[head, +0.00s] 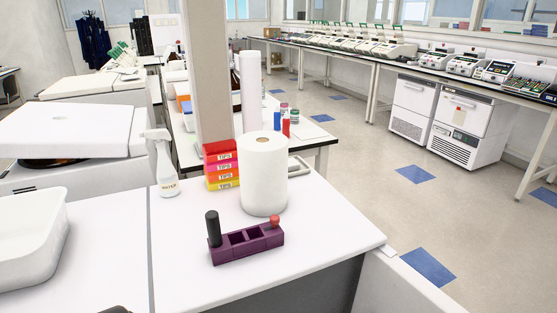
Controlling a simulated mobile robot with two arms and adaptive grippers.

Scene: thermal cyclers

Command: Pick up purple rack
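The purple rack (247,243) stands on the white bench top near its front right part. It is a low block with square openings. A black-handled item (213,228) stands upright in its left end, and a small item with a red top (274,222) sits in its right end. The middle openings look empty. Neither of my grippers can be made out in the head view. A small dark shape at the bottom edge, left of the rack, is too cut off to identify.
A white paper roll (263,178) stands close behind the rack. Stacked coloured tip boxes (221,166) and a spray bottle (164,165) stand behind to the left. A white tub (30,240) is at far left. The bench (190,270) is clear left of the rack.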

